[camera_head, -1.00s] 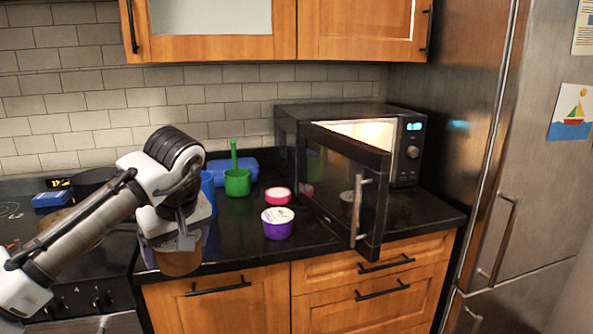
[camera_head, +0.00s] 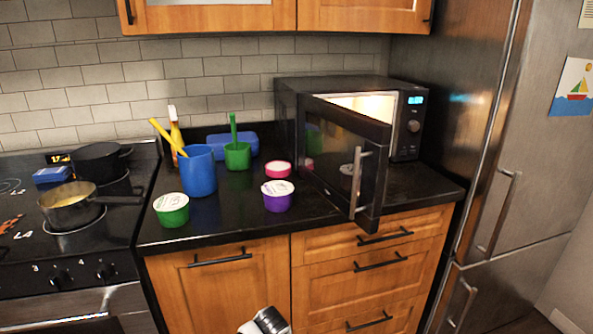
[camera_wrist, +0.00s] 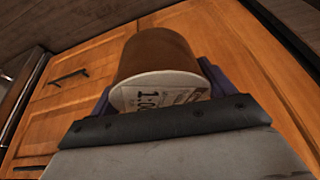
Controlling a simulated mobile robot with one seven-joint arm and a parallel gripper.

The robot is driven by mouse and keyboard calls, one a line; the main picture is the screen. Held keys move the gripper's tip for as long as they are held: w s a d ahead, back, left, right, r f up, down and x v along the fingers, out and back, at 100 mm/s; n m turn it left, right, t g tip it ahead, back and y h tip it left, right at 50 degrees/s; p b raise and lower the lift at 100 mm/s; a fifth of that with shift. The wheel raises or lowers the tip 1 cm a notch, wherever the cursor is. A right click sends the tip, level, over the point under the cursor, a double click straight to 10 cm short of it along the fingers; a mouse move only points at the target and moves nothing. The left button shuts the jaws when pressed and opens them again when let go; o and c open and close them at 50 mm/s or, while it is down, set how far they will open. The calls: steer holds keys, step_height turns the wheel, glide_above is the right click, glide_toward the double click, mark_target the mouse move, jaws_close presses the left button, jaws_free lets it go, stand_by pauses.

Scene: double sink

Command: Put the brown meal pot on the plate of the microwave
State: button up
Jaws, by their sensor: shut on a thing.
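The brown meal pot (camera_wrist: 158,58) shows in the wrist view, with a printed pale lid towards the camera. My gripper (camera_wrist: 155,90) is shut on it, with a finger on either side. In the head view only a small part of my arm shows at the bottom edge; the pot and the fingers are out of that view. The microwave (camera_head: 345,95) stands at the back right of the counter. Its door (camera_head: 345,160) is swung open towards the front, and its inside is lit. The plate inside is hidden by the door.
A purple pot (camera_head: 278,197), a pink-and-white lidded tub (camera_head: 278,170), a green pot (camera_head: 172,211), a blue cup (camera_head: 199,172) and a green cup (camera_head: 238,156) stand on the counter (camera_head: 235,217) left of the door. The fridge (camera_head: 520,150) is at the right.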

steer(key=s+d+f+m, duration=0.1)
steer(key=s+d+f, duration=0.2)
steer(key=f, duration=0.2)
steer(key=s+d+f+m+h, duration=0.1)
steer(key=s+d+f, duration=0.3)
steer(key=f, duration=0.2)
steer(key=shift+s+d+f, duration=0.25)
steer(key=shift+f, duration=0.05)
